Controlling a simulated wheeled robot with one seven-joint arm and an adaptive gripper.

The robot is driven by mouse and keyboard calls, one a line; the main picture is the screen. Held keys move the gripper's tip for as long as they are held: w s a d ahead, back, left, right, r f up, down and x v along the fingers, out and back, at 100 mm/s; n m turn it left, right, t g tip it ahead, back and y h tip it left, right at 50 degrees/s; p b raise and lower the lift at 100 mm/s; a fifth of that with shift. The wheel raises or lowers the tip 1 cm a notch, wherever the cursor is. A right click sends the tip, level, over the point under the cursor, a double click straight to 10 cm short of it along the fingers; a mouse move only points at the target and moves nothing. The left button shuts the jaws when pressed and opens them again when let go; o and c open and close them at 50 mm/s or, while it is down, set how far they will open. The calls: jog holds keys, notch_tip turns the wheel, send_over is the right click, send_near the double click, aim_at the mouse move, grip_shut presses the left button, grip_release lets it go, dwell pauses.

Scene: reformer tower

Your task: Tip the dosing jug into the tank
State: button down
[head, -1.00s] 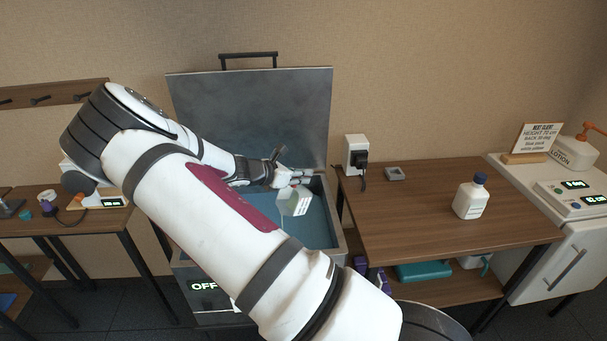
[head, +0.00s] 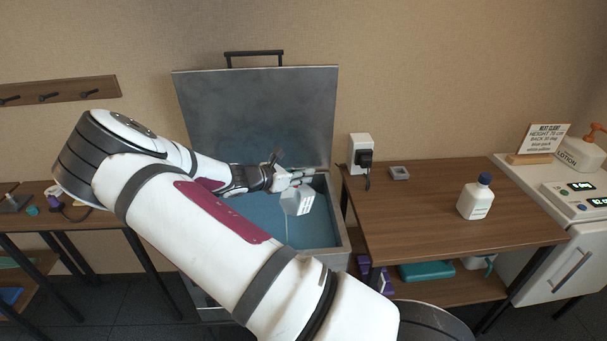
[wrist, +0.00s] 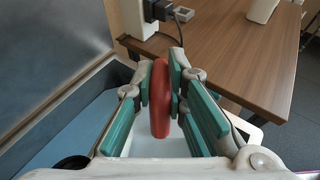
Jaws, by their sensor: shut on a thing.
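The tank (head: 337,241) stands open with blue liquid inside, and its grey lid (head: 258,115) is raised behind it. My gripper (head: 298,180) is over the tank and shut on the dosing jug (head: 297,201). The jug is small and white with markings on its side, and it hangs tilted above the liquid. A thin pale stream runs down from it towards the liquid. In the wrist view, the teal finger pads press on both sides of the red handle (wrist: 160,98). The jug's white body is mostly hidden below the fingers there.
A wooden table (head: 430,215) to the right holds a white bottle with a blue cap (head: 477,197) and a small grey item (head: 399,173). A white wall socket box (head: 361,153) with a black plug is behind. A white cabinet (head: 560,265) stands far right. My arm covers the tank's front left.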

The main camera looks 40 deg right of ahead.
jog(key=shift+a, duration=0.1)
jog(key=shift+a+h, duration=0.5)
jog(key=shift+h, duration=0.1)
jog(key=shift+d+r+y+p, duration=0.1)
jog(key=shift+d+y+p, duration=0.25)
jog(key=shift+d+y, duration=0.4)
jog(key=shift+d+f+y, duration=0.15)
jog(key=shift+d+y, duration=0.4)
jog(key=shift+d+f+y, duration=0.15)
jog(key=shift+d+y, duration=0.35)
jog(key=shift+d, duration=0.05)
jog(key=d+f+y+b, duration=0.3)
jog(key=d+f+y, duration=0.1)
jog(key=f+y, duration=0.5)
jog(key=shift+d+f+y, duration=0.15)
jog(key=shift+f+y, duration=0.15)
jog(key=shift+y, duration=1)
jog(key=shift+w, duration=0.1)
